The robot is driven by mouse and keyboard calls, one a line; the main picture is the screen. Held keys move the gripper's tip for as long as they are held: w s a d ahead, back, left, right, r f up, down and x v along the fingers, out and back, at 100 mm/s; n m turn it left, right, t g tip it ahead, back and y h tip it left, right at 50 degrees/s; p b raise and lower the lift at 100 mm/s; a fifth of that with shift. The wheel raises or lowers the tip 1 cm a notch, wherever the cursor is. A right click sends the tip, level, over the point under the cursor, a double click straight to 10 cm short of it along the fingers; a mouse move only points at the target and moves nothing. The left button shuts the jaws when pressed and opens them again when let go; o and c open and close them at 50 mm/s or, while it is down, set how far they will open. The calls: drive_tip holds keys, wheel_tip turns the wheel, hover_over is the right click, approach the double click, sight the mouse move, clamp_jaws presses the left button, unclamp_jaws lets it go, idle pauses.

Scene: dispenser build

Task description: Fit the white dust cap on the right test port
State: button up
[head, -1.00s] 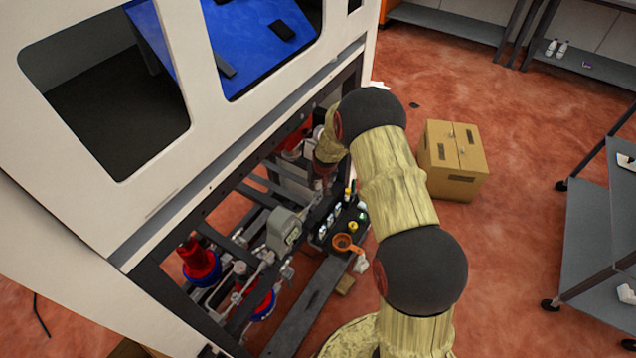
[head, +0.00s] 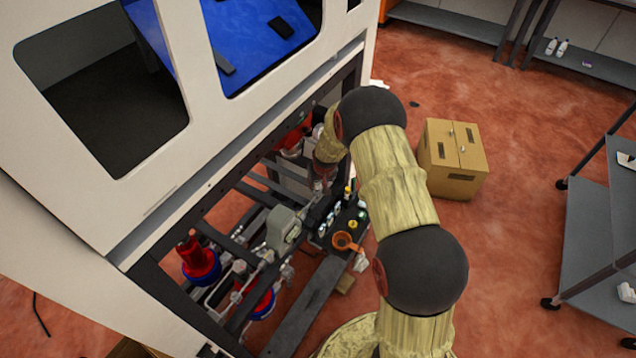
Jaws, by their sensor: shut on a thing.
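My gripper (head: 321,184) is small and dark at the end of my arm, inside the open lower bay of the white machine (head: 150,190). It points down near the far end of a dark parts tray (head: 322,243). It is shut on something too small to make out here. I cannot pick out the white dust cap with certainty. The right test port is not distinguishable among the pipes and fittings, and my arm hides part of the bay.
The tray carries several small bottles and an orange funnel (head: 343,241). A grey meter box (head: 283,228) and red-and-blue valves (head: 199,262) sit left of it. Dark frame rails surround the bay. A cardboard box (head: 452,160) stands on the floor to the right, with clear floor around it.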

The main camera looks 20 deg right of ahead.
drive_tip(key=shift+f+b, duration=0.8)
drive_tip(key=shift+f, duration=0.45)
idle(0.3)
drive_tip(key=o, duration=0.8)
drive_tip(key=o, duration=0.4)
drive_tip(key=shift+r, duration=0.15)
drive_tip(key=shift+r+p, duration=1.7)
drive_tip(key=shift+r, duration=1.2)
